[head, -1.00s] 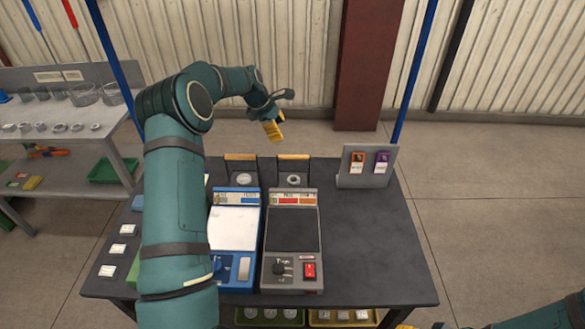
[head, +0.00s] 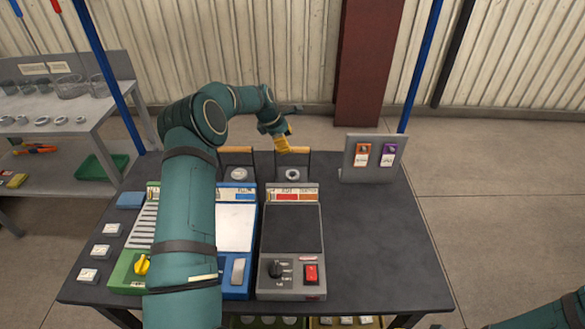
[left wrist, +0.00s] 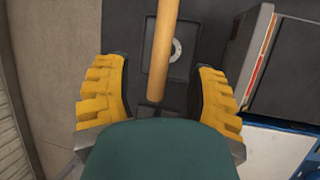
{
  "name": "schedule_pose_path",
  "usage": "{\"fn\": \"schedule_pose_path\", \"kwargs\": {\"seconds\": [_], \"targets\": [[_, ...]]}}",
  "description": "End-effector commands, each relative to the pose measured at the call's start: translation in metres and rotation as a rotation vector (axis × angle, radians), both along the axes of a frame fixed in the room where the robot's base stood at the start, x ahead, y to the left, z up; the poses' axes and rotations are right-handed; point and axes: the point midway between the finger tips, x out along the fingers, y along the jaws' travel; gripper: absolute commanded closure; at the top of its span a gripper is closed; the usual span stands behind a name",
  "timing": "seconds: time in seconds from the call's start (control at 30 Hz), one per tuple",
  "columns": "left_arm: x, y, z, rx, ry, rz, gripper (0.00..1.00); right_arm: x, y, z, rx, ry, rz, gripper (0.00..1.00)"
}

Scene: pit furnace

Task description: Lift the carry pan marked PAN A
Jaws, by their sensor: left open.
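Two dark carry pans with wooden bar handles stand at the back of the table, a left pan (head: 238,173) and a right pan (head: 293,174). No PAN A mark is readable on either. Each holds a small round light-coloured piece. My left gripper (head: 283,143) is at the right pan's handle, pointing down. In the left wrist view, the wooden handle (left wrist: 163,40) runs between the open yellow fingers (left wrist: 160,72), with gaps on both sides. My right arm (head: 570,308) shows at the lower right corner; its jaws cannot be made out.
In front of the pans stand a grey device (head: 292,240) with a red switch, a blue device (head: 236,225) and a green device (head: 130,268), partly behind my left arm. A stand with two tags (head: 370,172) is at the back right. The table's right side is clear.

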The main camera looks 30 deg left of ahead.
Motion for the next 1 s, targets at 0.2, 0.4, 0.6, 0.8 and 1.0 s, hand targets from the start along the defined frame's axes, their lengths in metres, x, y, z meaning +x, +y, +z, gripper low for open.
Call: {"fn": "schedule_pose_path", "kwargs": {"seconds": [0.2,0.4,0.6,0.8,1.0], "targets": [[0.005,-0.004,-0.013,-0.001,0.0,-0.001,0.43,0.001,0.0,-0.004,0.0,-0.002,-0.001,0.53],[0.014,-0.013,-0.04,-0.002,0.002,-0.001,0.43,0.002,0.0,-0.013,-0.001,-0.006,-0.001,0.53],[0.019,-0.015,-0.048,-0.001,-0.001,0.0,0.43,0.003,0.0,-0.014,-0.001,-0.007,-0.002,0.53],[0.019,-0.015,-0.048,0.0,0.0,0.0,0.43,0.003,0.0,-0.013,-0.001,-0.007,-0.002,0.53],[0.019,-0.015,-0.049,0.0,0.0,0.0,0.43,0.003,0.0,-0.014,-0.001,-0.007,-0.002,0.53]]}}
